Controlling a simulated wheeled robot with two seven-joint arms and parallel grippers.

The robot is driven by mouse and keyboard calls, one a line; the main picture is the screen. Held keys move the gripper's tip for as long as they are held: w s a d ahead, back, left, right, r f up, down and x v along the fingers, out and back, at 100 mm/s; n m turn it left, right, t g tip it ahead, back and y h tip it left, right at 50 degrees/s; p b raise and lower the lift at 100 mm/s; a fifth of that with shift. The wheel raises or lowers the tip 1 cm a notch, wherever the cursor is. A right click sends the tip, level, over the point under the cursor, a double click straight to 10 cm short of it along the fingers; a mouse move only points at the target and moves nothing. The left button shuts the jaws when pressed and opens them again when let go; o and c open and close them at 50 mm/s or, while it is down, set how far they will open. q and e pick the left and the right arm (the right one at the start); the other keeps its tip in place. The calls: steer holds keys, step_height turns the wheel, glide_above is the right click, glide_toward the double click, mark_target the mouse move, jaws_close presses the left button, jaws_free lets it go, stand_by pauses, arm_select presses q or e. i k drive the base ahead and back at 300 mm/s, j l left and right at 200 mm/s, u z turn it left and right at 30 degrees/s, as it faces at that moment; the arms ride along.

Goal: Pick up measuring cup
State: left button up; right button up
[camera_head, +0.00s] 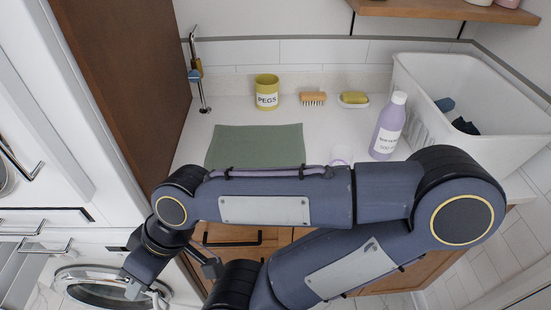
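A small pale lilac and white item (341,153) stands on the white counter, just behind my forearm. It may be the measuring cup; my arm hides its lower part, so I cannot tell for sure. One arm of mine, which I take to be the right, has its elbow at the right and its forearm lying leftward across the view. Its gripper (148,292) hangs at the lower left, in front of the washing machine and away from the counter items. Its fingers are small and partly cut off, so its opening is unclear. My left gripper is not in view.
The counter (225,110) holds a green cloth (255,143), a yellow PEGS cup (266,92), a brush (313,98), a sponge on a dish (354,99), a lilac bottle (388,127) and a white basket (480,85). A washing machine (85,285) is below.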

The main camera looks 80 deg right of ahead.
mark_target(340, 154)
steer(key=z, duration=3.3)
steer(key=i+l+u, duration=0.1)
steer(key=i+l, duration=0.1)
steer(key=i, duration=0.05)
